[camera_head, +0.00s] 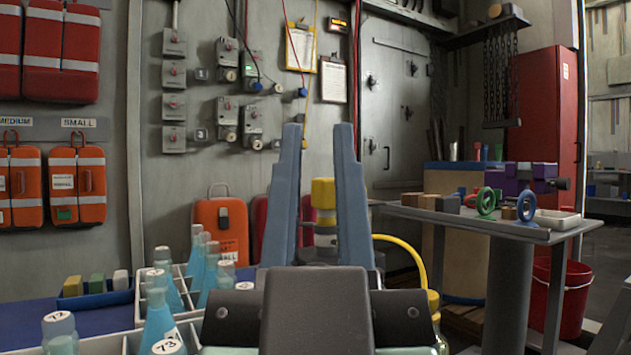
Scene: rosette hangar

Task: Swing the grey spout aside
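My gripper (318,128) points away from me in the middle of the view, its two blue-grey fingers upright and apart. It is open. In the gap between the fingers I see a yellow-topped fitting (323,193) with a grey and yellow body below it. The fitting looks to be beyond the fingers, and I cannot tell whether they touch it. I cannot make out a grey spout for certain; my gripper body and fingers hide much of that area.
A rack of blue-filled flasks (160,318) stands close on the left. A yellow hose (408,249) curves just right of the fingers. A grey table (470,222) with rings and blocks stands at right, a red bucket (572,298) beneath. Orange cases (222,225) stand behind.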

